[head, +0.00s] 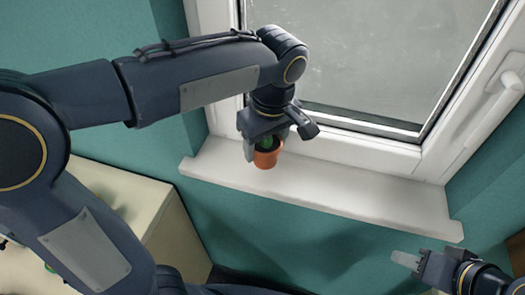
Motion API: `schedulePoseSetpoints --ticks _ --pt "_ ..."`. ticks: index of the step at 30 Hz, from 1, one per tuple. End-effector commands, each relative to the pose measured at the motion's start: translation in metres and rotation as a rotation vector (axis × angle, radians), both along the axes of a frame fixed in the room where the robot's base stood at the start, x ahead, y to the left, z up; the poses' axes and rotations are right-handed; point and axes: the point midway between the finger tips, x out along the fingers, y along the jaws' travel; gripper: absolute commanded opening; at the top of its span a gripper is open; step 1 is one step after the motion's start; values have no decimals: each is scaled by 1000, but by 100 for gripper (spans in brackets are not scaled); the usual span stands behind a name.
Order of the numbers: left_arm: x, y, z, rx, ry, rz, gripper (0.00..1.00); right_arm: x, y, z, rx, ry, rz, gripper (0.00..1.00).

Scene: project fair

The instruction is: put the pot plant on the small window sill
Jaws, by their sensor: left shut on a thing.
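The pot plant is a small terracotta pot (266,158) with a bit of green at its top. My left gripper (262,142) is shut on it and covers most of the plant. The pot is over the white window sill (350,190), near its left part. I cannot tell whether the pot touches the sill or hangs just above it. My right gripper (405,259) is at the lower right, below the sill's right end, away from the pot. The gap between its fingers cannot be made out.
A window (370,60) with a white frame stands behind the sill, with a handle (505,95) at the right. A cream cabinet (130,200) is at the lower left. The sill right of the pot is clear.

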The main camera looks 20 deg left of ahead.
Motion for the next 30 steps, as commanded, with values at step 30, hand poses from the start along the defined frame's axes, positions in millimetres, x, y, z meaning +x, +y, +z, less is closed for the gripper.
schedulePoseSetpoints --ticks 30 --pt "7 11 -49 0 0 -1 71 0 0 -1 0 0 0 37"
